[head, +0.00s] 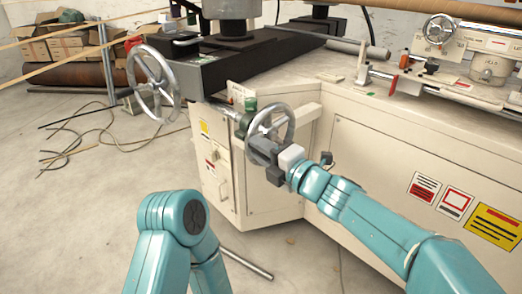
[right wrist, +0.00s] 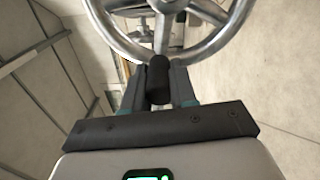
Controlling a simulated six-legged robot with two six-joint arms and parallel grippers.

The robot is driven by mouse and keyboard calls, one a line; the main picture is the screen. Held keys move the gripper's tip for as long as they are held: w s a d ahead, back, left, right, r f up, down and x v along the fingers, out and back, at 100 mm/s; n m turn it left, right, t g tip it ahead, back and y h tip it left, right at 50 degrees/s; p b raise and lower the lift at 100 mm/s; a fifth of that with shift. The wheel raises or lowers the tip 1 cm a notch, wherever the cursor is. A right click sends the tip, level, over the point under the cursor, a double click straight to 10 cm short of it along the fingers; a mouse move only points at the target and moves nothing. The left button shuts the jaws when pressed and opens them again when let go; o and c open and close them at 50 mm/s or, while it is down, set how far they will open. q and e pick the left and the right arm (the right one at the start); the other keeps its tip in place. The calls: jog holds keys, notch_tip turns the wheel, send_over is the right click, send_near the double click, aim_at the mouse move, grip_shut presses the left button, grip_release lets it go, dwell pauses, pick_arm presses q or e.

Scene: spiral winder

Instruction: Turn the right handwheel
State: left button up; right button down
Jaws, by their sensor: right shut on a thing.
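The right handwheel (head: 285,122) is a spoked metal wheel on the front of the cream machine. It also shows large at the top of the right wrist view (right wrist: 222,42). My right gripper (head: 262,148) is at the lower part of this wheel's rim. In the right wrist view its two fingers (right wrist: 159,88) are shut on the wheel's dark knob-like handle (right wrist: 158,80), with the rim just beyond. In the head view the gripper hides the handle. My left gripper is not in view; only a bent teal arm shows at bottom left.
A larger left handwheel (head: 172,84) stands to the left on the dark slide. The cream machine cabinet (head: 370,160) fills the right side, with warning labels. Loose cable (head: 75,150) and a metal rod (head: 248,265) lie on the floor. Cardboard boxes (head: 65,45) are at the back left.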

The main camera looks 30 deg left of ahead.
jog(key=c, duration=0.9)
grip_release()
jog(key=shift+d, duration=0.1)
jog(key=p+v, duration=0.1)
jog(key=v, duration=1.5)
jog(key=shift+p, duration=0.3)
jog(key=shift+d, duration=0.1)
